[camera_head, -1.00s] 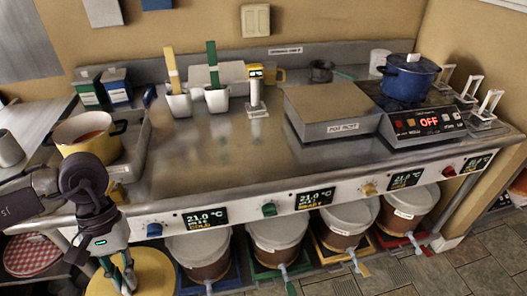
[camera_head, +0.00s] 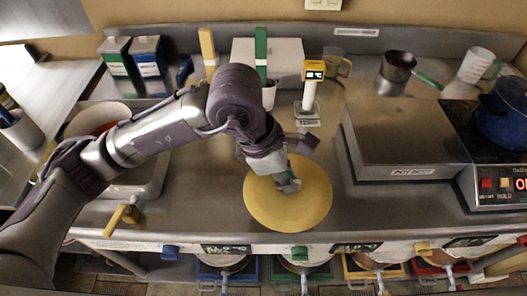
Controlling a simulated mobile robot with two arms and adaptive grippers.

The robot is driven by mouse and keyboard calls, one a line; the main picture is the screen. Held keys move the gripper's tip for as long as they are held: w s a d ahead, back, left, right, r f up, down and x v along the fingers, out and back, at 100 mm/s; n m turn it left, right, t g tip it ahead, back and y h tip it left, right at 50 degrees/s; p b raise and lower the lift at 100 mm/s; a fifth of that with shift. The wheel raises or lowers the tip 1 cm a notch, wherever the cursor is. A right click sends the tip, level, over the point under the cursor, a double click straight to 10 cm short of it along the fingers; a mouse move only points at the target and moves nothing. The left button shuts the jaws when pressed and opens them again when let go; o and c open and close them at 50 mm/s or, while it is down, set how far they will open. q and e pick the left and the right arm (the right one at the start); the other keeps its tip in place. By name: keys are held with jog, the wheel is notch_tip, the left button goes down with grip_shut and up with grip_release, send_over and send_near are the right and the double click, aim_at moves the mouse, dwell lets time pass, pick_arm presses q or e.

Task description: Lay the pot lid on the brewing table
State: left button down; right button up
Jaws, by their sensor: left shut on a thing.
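The pot lid (camera_head: 312,212), a flat round yellow disc, is over the front middle of the brewing table (camera_head: 205,200), near its front edge. My left gripper (camera_head: 288,184) is shut on the lid at about its middle, from above; the grip hides its knob. The lid looks about level. I cannot tell whether it touches the steel top or hangs just above it. My right gripper is not in view.
A pot (camera_head: 82,122) stands at the left, partly behind my left arm. A flat steel box (camera_head: 405,135) is right of the lid, with a blue pot (camera_head: 505,112) on a hot plate beyond. A yellow-topped meter (camera_head: 312,85) stands behind. Bare steel lies left of the lid.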

pick_arm(q)
jog(key=shift+w+r, duration=0.15)
jog(key=shift+w, duration=0.15)
jog(key=w+a+f+p, duration=0.1)
jog(key=w+f, duration=0.1)
jog(key=w, duration=0.1)
jog(key=w+a+f+p, duration=0.1)
jog(key=w+a+f, duration=0.1)
jog(key=w, duration=0.1)
jog(key=w+a+f+p, duration=0.1)
jog(key=w+f, duration=0.1)
jog(key=w, duration=0.1)
jog(key=shift+w+a+f+p, duration=0.15)
jog(key=shift+w+a+p, duration=0.05)
jog(key=shift+a+p, duration=0.15)
jog(key=shift+w+a+f, duration=0.15)
jog(key=shift+w+f, duration=0.05)
notch_tip(320, 180, down, 4)
jog(key=shift+r+p, duration=0.2)
jog(key=shift+p, duration=0.6)
jog(key=shift+f, duration=0.25)
jog(key=shift+f, duration=0.1)
jog(key=c, duration=1.2)
grip_release()
